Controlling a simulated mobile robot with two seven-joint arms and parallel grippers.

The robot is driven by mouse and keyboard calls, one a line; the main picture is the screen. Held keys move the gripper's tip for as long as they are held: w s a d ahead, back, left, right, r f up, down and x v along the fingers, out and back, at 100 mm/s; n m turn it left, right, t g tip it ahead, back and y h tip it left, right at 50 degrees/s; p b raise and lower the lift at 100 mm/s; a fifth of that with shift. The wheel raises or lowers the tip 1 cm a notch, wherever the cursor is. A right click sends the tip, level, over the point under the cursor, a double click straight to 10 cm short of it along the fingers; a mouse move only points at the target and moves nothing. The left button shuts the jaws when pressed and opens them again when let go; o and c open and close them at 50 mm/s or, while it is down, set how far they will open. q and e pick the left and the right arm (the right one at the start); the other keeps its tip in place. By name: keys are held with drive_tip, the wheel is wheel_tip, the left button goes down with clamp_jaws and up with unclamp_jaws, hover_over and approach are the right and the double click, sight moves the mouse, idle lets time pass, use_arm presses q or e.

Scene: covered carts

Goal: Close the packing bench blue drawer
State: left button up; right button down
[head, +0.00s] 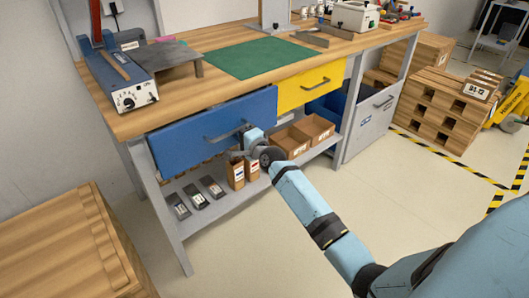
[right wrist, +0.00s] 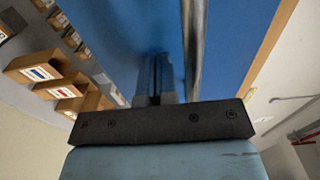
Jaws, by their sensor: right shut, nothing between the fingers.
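The blue drawer (head: 195,134) is under the left part of the packing bench top (head: 210,52). Its front seems to stand slightly out from the bench; how far is hard to tell. Its grey bar handle (head: 226,133) runs across the front. My right gripper (head: 247,133) is at the right end of the blue front, by the handle. In the right wrist view its shut, empty fingers (right wrist: 154,75) point at the blue front (right wrist: 120,35), with the handle bar (right wrist: 192,45) just to their right. Whether the fingertips touch the front cannot be told. My left gripper is out of view.
The yellow drawer (head: 310,84) is right of the blue one. The lower shelf (head: 215,208) holds cardboard bins (head: 292,141) and several small dark devices. A wooden crate (head: 70,240) stands at the left front. Open floor lies before the bench.

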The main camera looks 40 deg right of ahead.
sight(232, 126)
drive_tip(key=w, duration=0.4)
drive_tip(key=shift+w+a+r, duration=0.1)
drive_tip(key=shift+w+r, duration=0.05)
drive_tip(key=shift+r, duration=0.1)
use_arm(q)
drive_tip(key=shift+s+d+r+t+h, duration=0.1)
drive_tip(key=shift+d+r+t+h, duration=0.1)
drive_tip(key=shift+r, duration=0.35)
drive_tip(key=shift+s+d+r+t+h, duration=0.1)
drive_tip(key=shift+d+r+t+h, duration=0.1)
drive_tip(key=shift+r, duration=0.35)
